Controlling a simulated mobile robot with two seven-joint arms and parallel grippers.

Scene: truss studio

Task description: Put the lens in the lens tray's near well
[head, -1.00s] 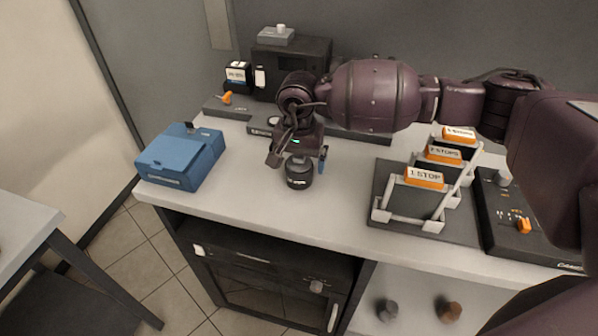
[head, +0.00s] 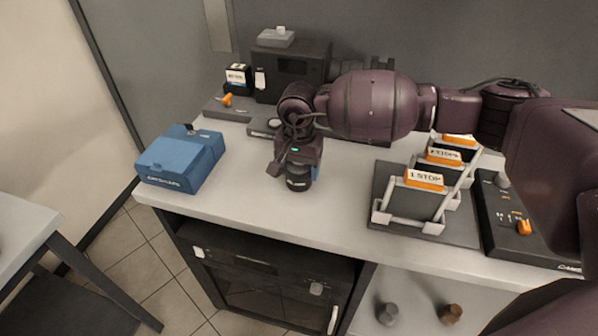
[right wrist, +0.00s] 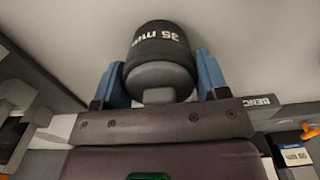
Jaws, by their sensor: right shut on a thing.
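The lens (head: 298,181) is a short black cylinder near the front of the white counter. In the right wrist view the lens (right wrist: 160,52) shows white "35 mm" lettering. My right gripper (head: 297,173) is over it from above, with a blue finger on each side, shut on it. I cannot tell whether the lens still touches the counter. A low dark unit (head: 262,130) with a pale round spot lies behind the gripper, partly hidden by my arm. I cannot tell whether it is the lens tray, and no near well shows clearly. My left gripper is out of view.
A blue case (head: 180,160) stands at the left. A dark rack (head: 380,232) with several orange-and-white "STOP" pieces is at the right, beside a black control panel (head: 510,232). A black box (head: 290,68) stands at the back. The counter between blue case and rack is mostly clear.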

